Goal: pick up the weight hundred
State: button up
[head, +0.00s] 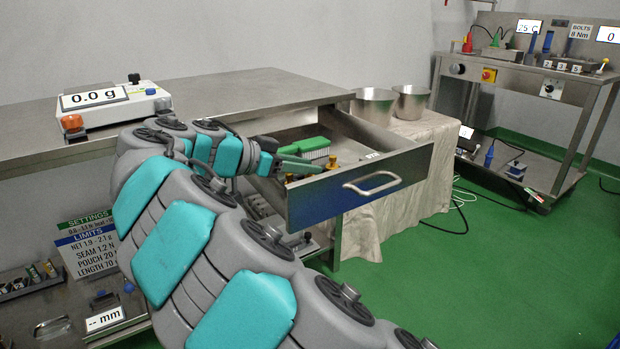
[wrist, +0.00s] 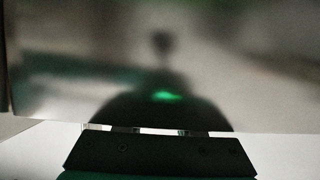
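An open steel drawer (head: 365,192) sticks out from under the bench top. Small brass-coloured pieces show in it, one near the drawer front (head: 331,161) and one further left (head: 290,178). They look like weights, but I cannot read which is the hundred. My gripper (head: 280,160) is at the left side of the drawer, close to these pieces. Its fingers are too small and partly hidden there. The wrist view shows a blurred metal surface with a dark reflection, and a dark part of my gripper (wrist: 160,150) along the bottom. No weight shows there.
A green-topped item (head: 304,146) lies in the drawer. A scale reading 0.0 g (head: 100,105) stands on the steel bench (head: 230,90). Two metal pots (head: 374,106) stand on a cloth-covered table right of the drawer.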

grip_shut()
dwell(0.5)
